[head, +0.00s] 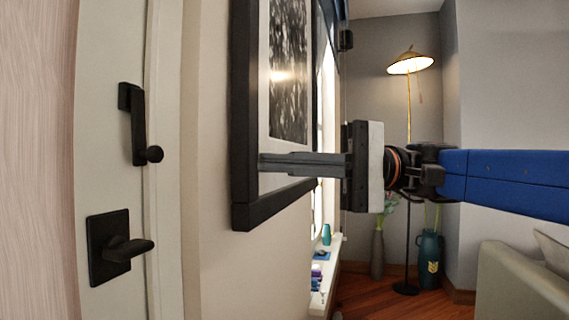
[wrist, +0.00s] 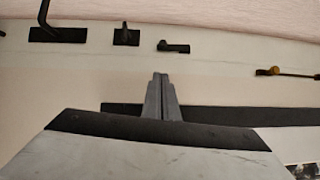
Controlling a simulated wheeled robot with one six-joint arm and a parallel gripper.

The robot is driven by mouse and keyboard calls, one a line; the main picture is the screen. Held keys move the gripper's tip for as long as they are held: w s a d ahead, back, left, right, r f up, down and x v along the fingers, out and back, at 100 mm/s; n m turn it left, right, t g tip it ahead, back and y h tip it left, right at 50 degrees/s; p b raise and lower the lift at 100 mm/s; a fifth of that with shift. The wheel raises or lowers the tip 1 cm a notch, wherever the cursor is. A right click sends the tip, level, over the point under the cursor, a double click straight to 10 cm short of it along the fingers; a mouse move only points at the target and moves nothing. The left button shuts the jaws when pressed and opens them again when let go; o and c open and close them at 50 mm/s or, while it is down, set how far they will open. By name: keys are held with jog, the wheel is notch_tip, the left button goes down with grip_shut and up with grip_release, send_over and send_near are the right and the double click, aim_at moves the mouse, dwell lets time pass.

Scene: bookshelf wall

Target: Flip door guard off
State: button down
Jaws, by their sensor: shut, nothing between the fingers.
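The door guard (head: 137,125) is a black piece on the pale door and frame at the left of the head view. It has a mount at its top and a bar hanging down, ending in a round knob. My gripper (head: 262,163) is shut and empty, pointing left, in front of the framed picture. It is to the right of the door guard and apart from it. In the wrist view the shut fingers (wrist: 160,80) point toward several small black fittings; I cannot tell for sure which is the guard.
A black door handle (head: 118,248) sits on a square plate below the guard. A black-framed picture (head: 243,120) hangs on the wall behind my gripper. A lamp (head: 410,64), a teal vase (head: 430,262) and a sofa (head: 515,285) stand at the right.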

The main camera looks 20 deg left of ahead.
send_near(146, 156)
jog(key=w+a, duration=0.2)
jog(key=a, duration=0.1)
jog(key=shift+s+a+r, duration=0.1)
jog(key=shift+s+a, duration=0.25)
jog(key=shift+s, duration=0.5)
jog(key=shift+s+a+r, duration=0.1)
jog(key=shift+s+a, duration=0.3)
jog(key=shift+s, duration=0.5)
jog(key=shift+s+f+m+y, duration=0.15)
jog(key=shift+s+m+y, duration=0.15)
jog(key=shift+s+m, duration=0.3)
